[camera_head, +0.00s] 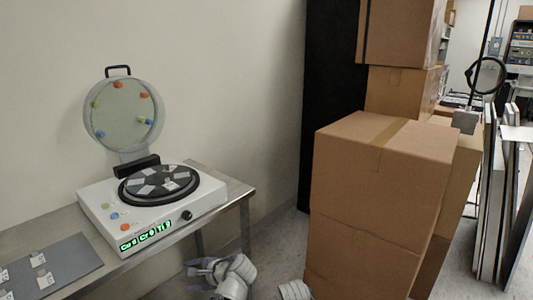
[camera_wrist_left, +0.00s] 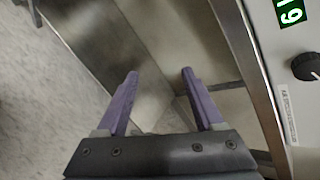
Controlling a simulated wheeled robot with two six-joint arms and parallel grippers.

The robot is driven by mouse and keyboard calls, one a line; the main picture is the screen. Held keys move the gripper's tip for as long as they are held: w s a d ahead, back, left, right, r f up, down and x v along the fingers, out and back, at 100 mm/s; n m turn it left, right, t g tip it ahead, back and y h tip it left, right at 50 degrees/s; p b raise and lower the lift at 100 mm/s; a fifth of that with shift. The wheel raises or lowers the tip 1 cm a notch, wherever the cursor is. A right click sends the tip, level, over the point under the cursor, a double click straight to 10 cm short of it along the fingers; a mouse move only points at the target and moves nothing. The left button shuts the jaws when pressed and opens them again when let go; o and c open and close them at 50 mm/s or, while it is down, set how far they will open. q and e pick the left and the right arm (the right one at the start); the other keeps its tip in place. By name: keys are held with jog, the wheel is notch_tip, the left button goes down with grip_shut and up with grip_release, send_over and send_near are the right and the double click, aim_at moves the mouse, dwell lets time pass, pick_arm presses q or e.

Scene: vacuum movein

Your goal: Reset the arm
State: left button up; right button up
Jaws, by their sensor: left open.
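My left gripper (camera_head: 203,268) is low in front of the metal table's right end in the head view, beside the table leg. In the left wrist view its two purple fingers (camera_wrist_left: 160,88) are spread apart with nothing between them. Below them are the table's metal edge and the floor. A part of my arm (camera_head: 293,290) shows at the bottom edge of the head view. My right gripper is not in view.
A white vacuum machine (camera_head: 165,226) with raised round lid (camera_head: 122,115) stands on the metal table (camera_head: 236,193). A grey plate (camera_head: 50,272) with small chips lies at left. Stacked cardboard boxes (camera_head: 372,170) stand at right. Floor between table and boxes is clear.

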pick_arm(q)
jog(key=s+d+f+n+g+h, duration=0.4)
jog(key=s+d+f+n+h, duration=0.4)
jog(key=s+f+n+h, duration=0.3)
jog(key=s+d+r+p, duration=0.1)
jog(key=d+r+p, duration=0.2)
jog(key=r+p, duration=0.5)
jog(key=s+d+r+m+y+p, duration=0.1)
jog(key=d+r+p, duration=0.3)
jog(key=r+p, duration=0.5)
jog(key=s+d+r+m+g+y+p, duration=0.1)
jog(key=s+d+r+p, duration=0.1)
jog(key=r+p, duration=0.6)
jog(key=shift+s+d+r+p, duration=0.3)
jog(key=shift+s+d+r, duration=0.05)
jog(key=shift+d+r, duration=0.55)
